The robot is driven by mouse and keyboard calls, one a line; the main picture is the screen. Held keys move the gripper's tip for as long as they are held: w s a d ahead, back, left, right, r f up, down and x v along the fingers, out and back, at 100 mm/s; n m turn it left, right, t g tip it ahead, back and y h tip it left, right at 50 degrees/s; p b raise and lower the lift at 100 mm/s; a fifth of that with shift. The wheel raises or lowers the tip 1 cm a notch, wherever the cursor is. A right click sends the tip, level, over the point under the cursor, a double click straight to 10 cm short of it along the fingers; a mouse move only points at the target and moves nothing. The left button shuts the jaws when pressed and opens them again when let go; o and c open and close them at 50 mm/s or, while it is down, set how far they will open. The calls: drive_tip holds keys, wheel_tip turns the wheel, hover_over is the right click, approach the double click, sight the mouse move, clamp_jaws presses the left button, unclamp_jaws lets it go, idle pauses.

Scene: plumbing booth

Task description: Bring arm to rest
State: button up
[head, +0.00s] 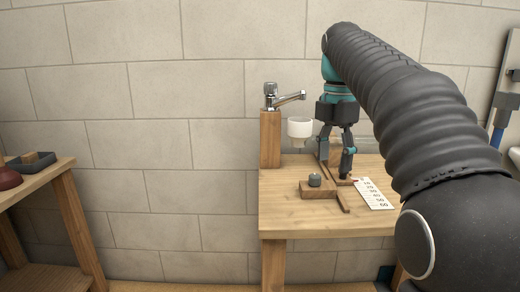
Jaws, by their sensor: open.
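My arm reaches in from the right in the head view, its dark ribbed sleeve bending down at the top. My gripper (336,170) points down over the wooden table, with its fingers apart and nothing seen between them. The fingertips are low, close to the tabletop; I cannot tell whether they touch anything. Just left of them, a small grey knob-like part (315,180) sits on a wooden block fixture (322,191).
A tap (283,95) on a wooden post (270,138) and a white cup (299,129) stand left of my gripper. A numbered white card (374,194) lies on the wooden table (285,217). A side bench (40,172) with a dark tray (30,162) is at left.

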wheel_tip(320, 180, down, 12)
drive_tip(key=m+t, duration=0.1)
drive_tip(key=m, duration=0.9)
drive_tip(key=m+t, duration=0.1)
drive_tip(key=m, duration=0.4)
drive_tip(key=shift+a+r+t, duration=0.1)
drive_tip(key=shift+r+t, duration=0.15)
drive_tip(key=shift+t, duration=0.05)
drive_tip(key=s+f+m+t, duration=0.1)
drive_tip(key=s+f+m, duration=0.3)
drive_tip(key=s, duration=0.7)
drive_tip(key=s+f+m+t, duration=0.2)
drive_tip(key=s+f+m, duration=0.2)
drive_tip(key=s, duration=0.7)
drive_tip(key=shift+s+f, duration=0.4)
drive_tip(key=shift+f, duration=0.9)
